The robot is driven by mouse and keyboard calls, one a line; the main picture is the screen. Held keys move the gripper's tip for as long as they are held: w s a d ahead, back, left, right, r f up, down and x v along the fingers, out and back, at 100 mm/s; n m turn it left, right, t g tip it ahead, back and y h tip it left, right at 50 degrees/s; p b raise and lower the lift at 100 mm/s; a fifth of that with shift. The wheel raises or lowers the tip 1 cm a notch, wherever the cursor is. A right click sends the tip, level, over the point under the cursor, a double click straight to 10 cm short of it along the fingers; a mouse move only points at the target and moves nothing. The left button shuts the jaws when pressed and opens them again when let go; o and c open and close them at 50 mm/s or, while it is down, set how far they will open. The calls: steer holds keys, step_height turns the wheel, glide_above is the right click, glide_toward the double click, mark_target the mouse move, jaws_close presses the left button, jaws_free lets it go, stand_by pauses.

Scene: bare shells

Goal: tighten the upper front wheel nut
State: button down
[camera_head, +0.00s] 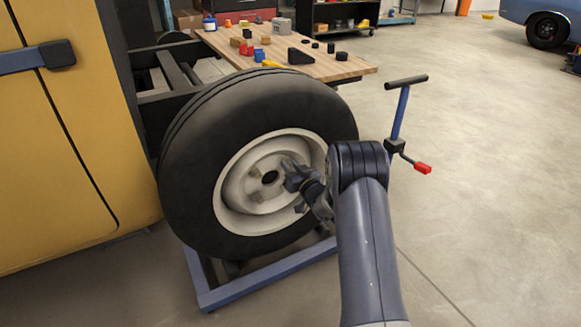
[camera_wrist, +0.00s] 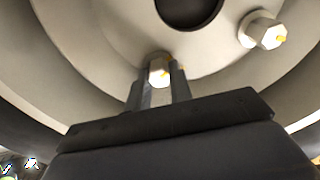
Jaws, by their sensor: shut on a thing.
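The wheel has a black tyre (camera_head: 190,190) and a cream rim (camera_head: 232,205) with a dark centre hole (camera_head: 270,178). My gripper (camera_head: 288,168) reaches in from the right, at the hub face just right of the centre hole. In the wrist view its two fingers (camera_wrist: 160,85) are shut on a pale hex nut (camera_wrist: 157,69) with a yellow mark on it. In the head view my gripper hides that nut. A second nut (camera_wrist: 263,32) with a yellow mark sits to the right in the wrist view, apart from my fingers.
The wheel stands by a blue floor frame (camera_head: 265,278) beside a yellow vehicle body (camera_head: 60,150). Behind it is a wooden workbench (camera_head: 330,66) with small parts. A blue stand with a black T-handle (camera_head: 406,82) is to the right.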

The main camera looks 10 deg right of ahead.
steer(key=m+p, duration=0.1)
steer(key=m, duration=0.5)
steer(key=m+p, duration=0.1)
steer(key=m, duration=0.4)
steer(key=shift+d, duration=0.1)
stand_by(0.4)
steer(key=c, duration=1.3)
jaws_free()
steer(key=shift+o, duration=0.2)
steer(key=p+v, duration=0.3)
steer(key=v, duration=0.7)
steer(key=shift+s, duration=0.35)
